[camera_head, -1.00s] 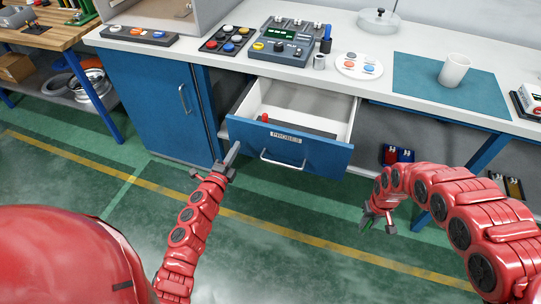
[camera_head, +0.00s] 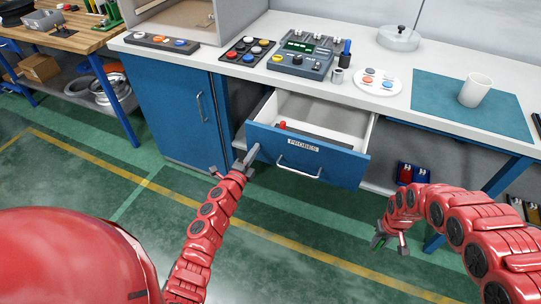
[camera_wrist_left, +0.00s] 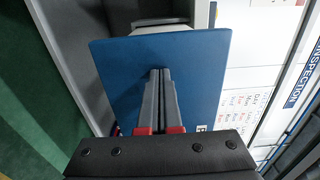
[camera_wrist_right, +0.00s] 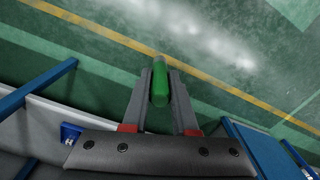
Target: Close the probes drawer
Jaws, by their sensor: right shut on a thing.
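The blue drawer labelled PROBES (camera_head: 330,163) stands pulled out beneath the white bench, with a silver bar handle and a red item (camera_head: 282,125) inside. Its blue front also fills the middle of the left wrist view (camera_wrist_left: 200,75). My left gripper (camera_head: 252,153) is shut and empty, its tips at the left part of the drawer front. In the left wrist view the fingertips (camera_wrist_left: 160,71) look against or very near that front; I cannot tell whether they touch. My right gripper (camera_head: 390,245) is shut on a green cylinder (camera_wrist_right: 160,82), low and right of the drawer, over the floor.
A blue cabinet (camera_head: 175,110) with a handle stands left of the drawer. The bench top holds a control box (camera_head: 300,62), a button panel, a white disc, a lidded dish and a mug (camera_head: 474,90) on a teal mat. Red and blue items hang below right. The floor ahead is open.

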